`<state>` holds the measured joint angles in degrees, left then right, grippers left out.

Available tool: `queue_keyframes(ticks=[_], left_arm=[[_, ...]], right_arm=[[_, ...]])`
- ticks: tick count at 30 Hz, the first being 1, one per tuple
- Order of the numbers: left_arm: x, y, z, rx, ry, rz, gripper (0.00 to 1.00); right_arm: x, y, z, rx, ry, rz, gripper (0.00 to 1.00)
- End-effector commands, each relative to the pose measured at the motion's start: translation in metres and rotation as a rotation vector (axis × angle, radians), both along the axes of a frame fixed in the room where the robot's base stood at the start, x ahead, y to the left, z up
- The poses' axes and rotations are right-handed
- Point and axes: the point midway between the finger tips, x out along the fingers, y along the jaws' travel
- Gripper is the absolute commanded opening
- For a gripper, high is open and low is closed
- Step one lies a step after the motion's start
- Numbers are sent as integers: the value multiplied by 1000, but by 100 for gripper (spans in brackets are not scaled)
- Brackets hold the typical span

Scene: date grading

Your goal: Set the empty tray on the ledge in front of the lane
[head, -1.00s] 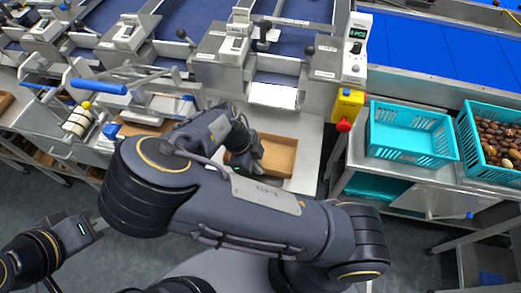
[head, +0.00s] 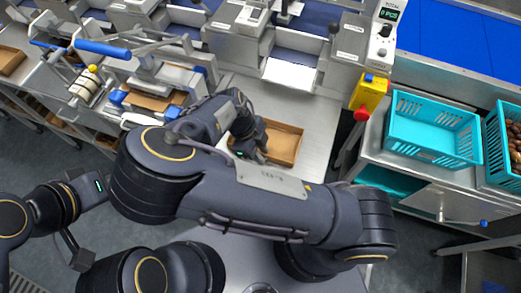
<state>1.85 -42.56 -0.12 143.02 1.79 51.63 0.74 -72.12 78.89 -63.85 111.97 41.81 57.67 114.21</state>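The empty tray (head: 284,142) is a shallow brown, open box. It lies on the metal ledge (head: 312,116) in front of a lane with a white plate at its mouth. My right gripper (head: 250,148) is at the tray's left part, over or against its near left side. Its fingertips are hidden by my own arm and the tray wall, so I cannot tell whether it grips the tray. My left gripper (head: 82,236) is at the lower left, over the floor and away from the tray.
A yellow box with a red knob (head: 368,93) stands right of the ledge. A turquoise crate (head: 433,154) sits on the right bench, beside another holding dates (head: 514,135). A blue-handled press (head: 103,48) stands at left. The ledge right of the tray looks clear.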

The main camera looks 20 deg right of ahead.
Motion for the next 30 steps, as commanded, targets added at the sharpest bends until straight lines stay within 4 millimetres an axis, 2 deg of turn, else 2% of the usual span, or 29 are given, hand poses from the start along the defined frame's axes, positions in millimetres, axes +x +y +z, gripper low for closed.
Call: queue_keyframes(ticks=[8,13,24,30], left_arm=[[0,0,0,0,0,0,28],[0,0,0,0,0,0,28],[0,0,-4,0,0,0,28],[0,0,-6,0,0,0,28]], right_arm=[[0,0,1,0,0,0,24],[3,4,11,4,-3,3,24],[19,28,81,2,-4,3,24],[25,36,106,1,-2,0,24]])
